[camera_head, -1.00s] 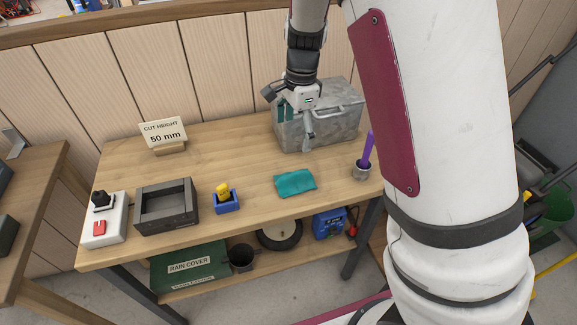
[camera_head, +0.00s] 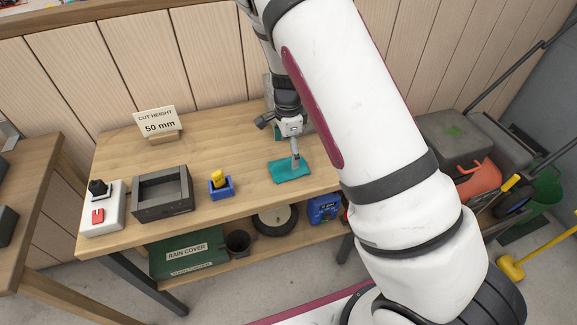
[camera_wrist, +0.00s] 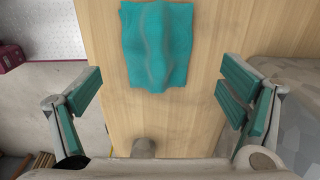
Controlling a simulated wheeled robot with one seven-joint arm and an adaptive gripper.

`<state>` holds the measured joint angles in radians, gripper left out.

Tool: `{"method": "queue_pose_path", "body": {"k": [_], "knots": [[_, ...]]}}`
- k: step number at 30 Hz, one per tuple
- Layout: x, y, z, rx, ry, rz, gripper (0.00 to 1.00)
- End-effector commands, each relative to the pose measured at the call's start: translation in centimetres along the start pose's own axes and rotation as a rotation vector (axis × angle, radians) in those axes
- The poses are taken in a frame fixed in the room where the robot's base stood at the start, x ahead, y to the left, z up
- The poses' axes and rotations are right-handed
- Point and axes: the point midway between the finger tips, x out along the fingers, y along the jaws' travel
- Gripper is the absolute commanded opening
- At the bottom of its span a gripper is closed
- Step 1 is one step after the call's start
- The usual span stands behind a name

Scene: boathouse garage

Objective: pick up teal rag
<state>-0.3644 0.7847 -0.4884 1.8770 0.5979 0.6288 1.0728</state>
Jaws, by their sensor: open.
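The teal rag (camera_head: 289,173) lies flat on the wooden workbench, right of the small blue holder. In the wrist view the rag (camera_wrist: 157,45) lies ahead of the jaws, near the top of the picture, with soft raised folds. My gripper (camera_head: 294,160) is above the rag in the head view and hides part of its far edge. In the wrist view my gripper (camera_wrist: 160,105) is wide open, with teal pads on both fingers and nothing between them. I cannot tell the exact height of the fingertips over the rag.
A blue holder with a yellow item (camera_head: 220,184), a dark open box (camera_head: 163,207) and a white switch box (camera_head: 101,215) stand left of the rag. The sign (camera_head: 157,122) stands at the back. A grey cup (camera_wrist: 144,147) is near the jaws. The bench middle is clear.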

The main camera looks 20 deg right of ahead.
Motion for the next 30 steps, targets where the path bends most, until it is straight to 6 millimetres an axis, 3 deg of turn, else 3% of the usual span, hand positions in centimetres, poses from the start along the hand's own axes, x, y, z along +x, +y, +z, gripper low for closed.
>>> {"method": "queue_pose_path", "body": {"k": [9,19,27,30], "knots": [[4.2,0.5,0.1,-0.001,0.0,0.002,0.9],[4.8,0.4,0.1,0.0,-0.001,0.001,0.88],[4.8,0.4,0.1,0.0,0.0,0.001,0.27],[4.9,0.4,0.1,-0.001,0.0,0.001,0.21]]}}
